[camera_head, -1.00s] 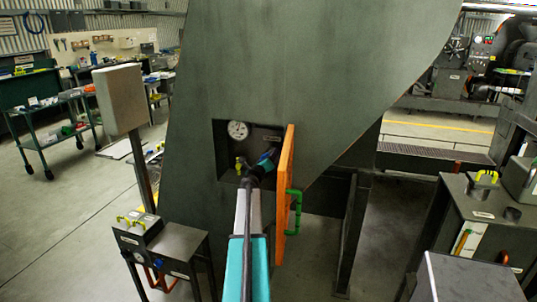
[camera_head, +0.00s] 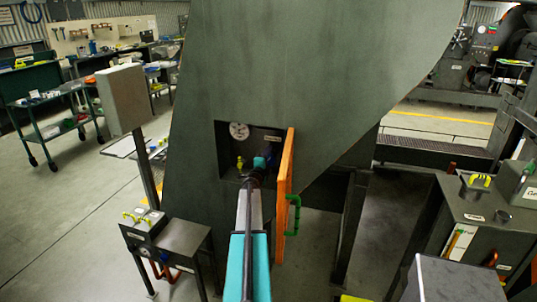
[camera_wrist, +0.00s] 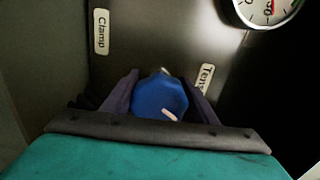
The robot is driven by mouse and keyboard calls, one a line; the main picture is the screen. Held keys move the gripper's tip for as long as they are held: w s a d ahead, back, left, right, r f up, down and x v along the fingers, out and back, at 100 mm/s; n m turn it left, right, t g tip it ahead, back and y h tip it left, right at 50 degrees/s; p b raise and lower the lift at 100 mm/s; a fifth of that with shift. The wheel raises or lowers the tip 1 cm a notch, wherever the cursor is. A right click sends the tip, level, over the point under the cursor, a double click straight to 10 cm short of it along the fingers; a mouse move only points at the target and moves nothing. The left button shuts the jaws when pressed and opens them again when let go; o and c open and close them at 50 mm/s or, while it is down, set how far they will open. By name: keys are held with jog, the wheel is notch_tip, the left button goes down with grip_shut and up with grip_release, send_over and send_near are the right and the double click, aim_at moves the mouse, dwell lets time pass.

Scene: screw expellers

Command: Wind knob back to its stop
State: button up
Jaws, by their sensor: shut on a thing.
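The blue knob (camera_wrist: 160,96) sits between the two dark fingers of my gripper (camera_wrist: 160,100) in the wrist view, with a pale mark on its face. My gripper is shut on it. "Clamp" (camera_wrist: 101,32) and a partly hidden "Ten..." label (camera_wrist: 205,77) are on the panel behind. In the head view my gripper (camera_head: 268,158) reaches into the recessed panel (camera_head: 228,165), below and right of the dial gauge (camera_head: 239,130). The knob is mostly hidden there by my wrist.
An open orange door (camera_head: 285,195) with a green handle (camera_head: 294,214) stands close right of my arm. The gauge is also in the wrist view (camera_wrist: 268,8). A grey box on a post (camera_head: 121,100) stands left.

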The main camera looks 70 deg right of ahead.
jog(key=n+p, duration=0.2)
jog(key=shift+d+r+n, duration=0.1)
jog(key=shift+r+n, duration=0.15)
jog(key=shift+n, duration=0.15)
jog(key=shift+s+f+n+p, duration=0.1)
jog(key=shift+f+n+p, duration=0.1)
jog(key=shift+n+p, duration=1.05)
jog(key=shift+n+b, duration=0.35)
jog(key=shift+n, duration=0.1)
jog(key=o, duration=1)
jog(key=shift+f, duration=0.1)
jog(key=shift+o, duration=0.2)
jog(key=shift+f, duration=0.1)
jog(key=shift+a+b, duration=0.4)
jog(key=shift+a, duration=0.65)
jog(key=a+b, duration=0.3)
jog(key=a, duration=0.8)
jog(key=shift+s+a+b, duration=0.3)
jog(key=shift+s+a, duration=0.05)
jog(key=shift+a, duration=0.05)
